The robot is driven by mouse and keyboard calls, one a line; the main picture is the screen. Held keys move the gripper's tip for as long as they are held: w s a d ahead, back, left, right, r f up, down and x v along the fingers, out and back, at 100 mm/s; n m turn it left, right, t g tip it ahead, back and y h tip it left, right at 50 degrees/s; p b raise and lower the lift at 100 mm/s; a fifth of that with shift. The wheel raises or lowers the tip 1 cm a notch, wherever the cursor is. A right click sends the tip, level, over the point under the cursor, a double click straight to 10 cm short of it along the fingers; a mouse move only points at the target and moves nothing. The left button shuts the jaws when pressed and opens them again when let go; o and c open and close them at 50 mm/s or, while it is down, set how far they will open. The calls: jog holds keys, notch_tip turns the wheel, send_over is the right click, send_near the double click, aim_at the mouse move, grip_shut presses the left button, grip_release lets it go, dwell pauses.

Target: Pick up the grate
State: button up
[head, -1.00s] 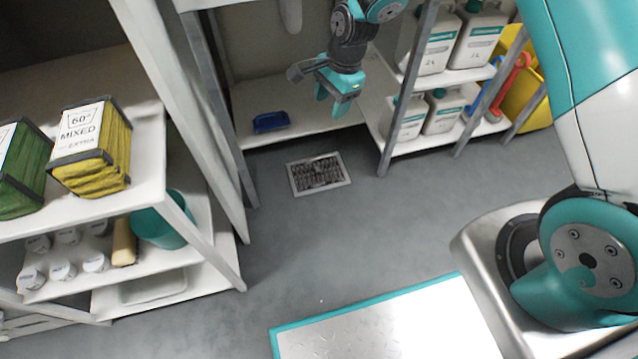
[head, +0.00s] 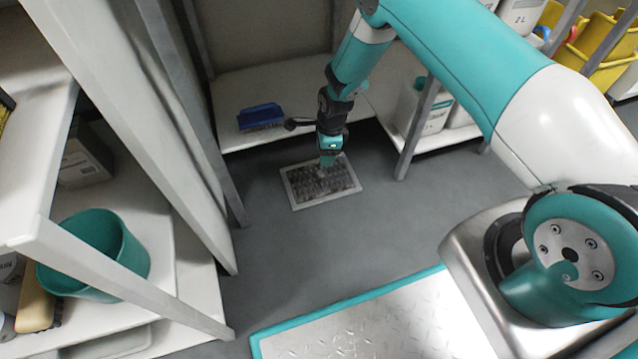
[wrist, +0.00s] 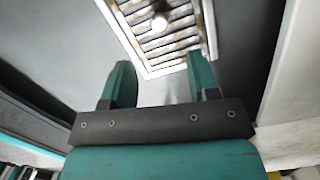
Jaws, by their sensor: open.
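The grate (head: 308,184) is a slatted metal drain cover in a pale square frame, set in the grey floor in front of the low back shelf. The grate lies just beyond the fingertips; the exact height gap is hard to tell.
A blue brush (head: 261,117) lies on the low back shelf (head: 290,82), left of my gripper. A shelf post (head: 418,125) stands to the right. A teal bucket (head: 95,255) sits on the left rack. The floor (head: 300,270) in front of the grate is clear.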

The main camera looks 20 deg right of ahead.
aim_at(320, 173)
jog(key=f+b, duration=0.1)
jog(key=f, duration=0.2)
jog(key=f+b, duration=0.2)
jog(key=f, duration=0.1)
jog(key=a+f+b, duration=0.1)
jog(key=f+b, duration=0.1)
jog(key=f, duration=0.2)
jog(key=shift+w+a, duration=0.1)
jog(key=shift+r, duration=0.1)
grip_shut()
